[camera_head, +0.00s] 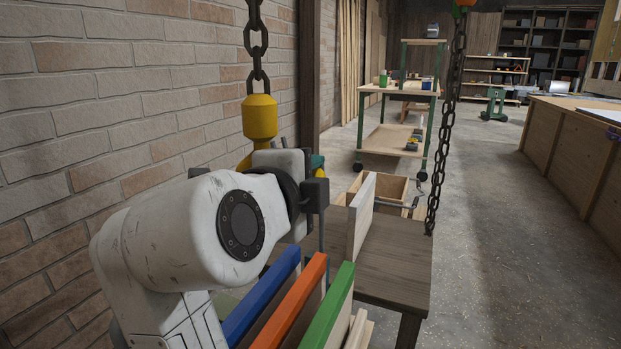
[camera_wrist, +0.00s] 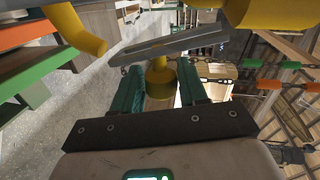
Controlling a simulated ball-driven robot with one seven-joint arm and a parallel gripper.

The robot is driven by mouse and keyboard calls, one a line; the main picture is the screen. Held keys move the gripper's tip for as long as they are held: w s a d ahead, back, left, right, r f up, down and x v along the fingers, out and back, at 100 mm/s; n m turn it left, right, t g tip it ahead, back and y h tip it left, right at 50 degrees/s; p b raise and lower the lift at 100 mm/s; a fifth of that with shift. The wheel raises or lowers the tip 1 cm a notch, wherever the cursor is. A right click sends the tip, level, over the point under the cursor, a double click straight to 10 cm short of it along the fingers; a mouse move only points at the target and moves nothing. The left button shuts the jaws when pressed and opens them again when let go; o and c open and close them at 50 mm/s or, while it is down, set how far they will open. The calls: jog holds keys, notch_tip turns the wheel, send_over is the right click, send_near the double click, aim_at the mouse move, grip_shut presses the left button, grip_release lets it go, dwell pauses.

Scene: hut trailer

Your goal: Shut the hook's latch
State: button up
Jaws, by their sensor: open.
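The yellow hook block (camera_head: 260,117) hangs from a dark chain at the left in the head view, close to the brick wall. Its lower hook is mostly hidden behind my white arm. In the wrist view, yellow hook parts (camera_wrist: 75,28) show at the upper left and upper right. A grey metal strip, which looks like the latch (camera_wrist: 168,47), slants across just beyond my fingertips. I cannot tell whether it touches the hook's tip. My gripper (camera_wrist: 159,68) is open, its two green fingers apart beneath the strip. A yellow piece shows between them, its distance unclear.
Blue, orange and green-topped boards (camera_head: 300,298) stand below my arm. A wooden table (camera_head: 398,262) with an upright board and an open box is beyond. A second chain (camera_head: 446,120) hangs to the right. The floor (camera_head: 490,220) before the long bench (camera_head: 575,150) is clear.

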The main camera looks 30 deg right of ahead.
jog(key=p+v, duration=0.2)
jog(key=v, duration=0.8)
jog(key=shift+a+p, duration=0.25)
jog(key=shift+p, duration=0.05)
jog(key=shift+s, duration=0.1)
